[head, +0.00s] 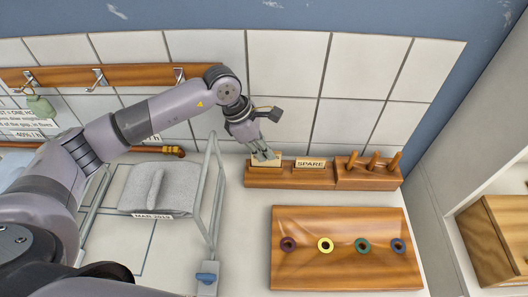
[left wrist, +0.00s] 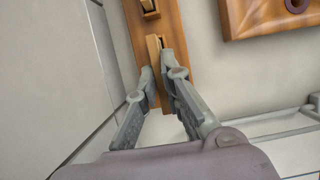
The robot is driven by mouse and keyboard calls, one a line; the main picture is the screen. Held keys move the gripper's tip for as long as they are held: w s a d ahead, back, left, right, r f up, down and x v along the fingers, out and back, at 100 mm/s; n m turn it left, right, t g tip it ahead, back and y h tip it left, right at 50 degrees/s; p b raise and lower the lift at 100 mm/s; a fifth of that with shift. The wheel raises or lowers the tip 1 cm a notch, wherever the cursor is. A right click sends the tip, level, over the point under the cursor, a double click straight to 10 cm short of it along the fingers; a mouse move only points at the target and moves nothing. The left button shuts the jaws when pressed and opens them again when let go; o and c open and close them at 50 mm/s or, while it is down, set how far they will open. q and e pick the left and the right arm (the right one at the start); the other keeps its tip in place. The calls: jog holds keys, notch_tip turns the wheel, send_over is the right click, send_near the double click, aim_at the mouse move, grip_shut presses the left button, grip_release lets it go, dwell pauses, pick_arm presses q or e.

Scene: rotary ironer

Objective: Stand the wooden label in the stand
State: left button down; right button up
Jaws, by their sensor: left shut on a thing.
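The wooden label (head: 257,162) is a small pale wooden plate at the left end of the long wooden stand (head: 275,181). It stands roughly upright at the stand's top; whether its lower edge sits in a slot is hard to tell. My left gripper (head: 264,156) is shut on it from above, its fingers covering part of it. In the left wrist view the label (left wrist: 153,46) shows edge-on between the two fingertips (left wrist: 159,72), over the stand (left wrist: 168,18). My right gripper is not in view.
A label reading SPARE (head: 310,163) stands in the same stand, right of the gripper. A pegged wooden block (head: 368,180) adjoins it. A board with coloured rings (head: 340,272) lies in front. A metal frame with grey padding (head: 175,187) is at left; the tiled wall is close behind.

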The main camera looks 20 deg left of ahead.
pick_arm(q)
notch_tip(320, 180, down, 2)
jog(key=shift+f, duration=0.25)
jog(key=c, duration=2.2)
grip_release()
jog(key=o, duration=0.5)
